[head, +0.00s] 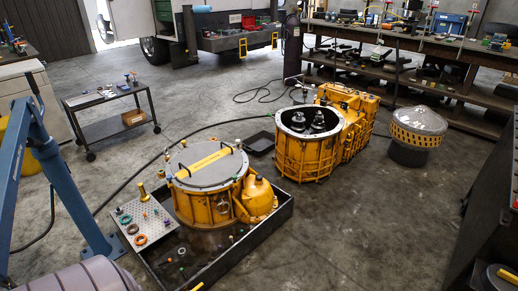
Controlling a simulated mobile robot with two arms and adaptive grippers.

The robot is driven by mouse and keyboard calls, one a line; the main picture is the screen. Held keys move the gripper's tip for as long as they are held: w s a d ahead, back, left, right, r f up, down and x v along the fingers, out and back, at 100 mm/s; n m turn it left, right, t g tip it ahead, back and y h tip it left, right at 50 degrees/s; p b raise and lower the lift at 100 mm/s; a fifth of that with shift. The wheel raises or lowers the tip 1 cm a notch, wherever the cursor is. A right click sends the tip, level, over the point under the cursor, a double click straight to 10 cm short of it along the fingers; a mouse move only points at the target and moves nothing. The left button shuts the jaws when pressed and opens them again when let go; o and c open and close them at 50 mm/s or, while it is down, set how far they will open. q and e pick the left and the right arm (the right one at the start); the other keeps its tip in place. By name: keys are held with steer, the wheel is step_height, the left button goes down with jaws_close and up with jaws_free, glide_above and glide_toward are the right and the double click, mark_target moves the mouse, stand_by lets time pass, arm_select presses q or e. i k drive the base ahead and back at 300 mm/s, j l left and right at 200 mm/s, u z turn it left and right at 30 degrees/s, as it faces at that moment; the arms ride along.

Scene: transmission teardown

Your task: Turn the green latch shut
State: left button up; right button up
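No green latch can be made out with certainty at this size. A yellow round housing (205,204) with a flat grey lid (196,173) stands in a black tray (279,216) on the floor. The lid has a yellow bar and dark handles across it. Small coloured spots, some greenish, show around the lid's rim, too small to tell what they are. A second yellow housing (301,155), open at the top with dark gears inside, stands behind it to the right. Neither of my grippers is in view.
A perforated plate (151,224) with rings and small parts lies at the tray's left. A blue frame (62,183) stands at left, a dark cart (110,128) behind it. A domed part (417,124) stands right. Cables cross the floor; the right foreground floor (350,235) is clear.

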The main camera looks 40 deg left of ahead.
mark_target(235, 177)
steer(key=i+u, duration=0.8)
steer(key=i+l+u, duration=0.15)
steer(key=i+u, duration=0.2)
steer(key=k, duration=0.05)
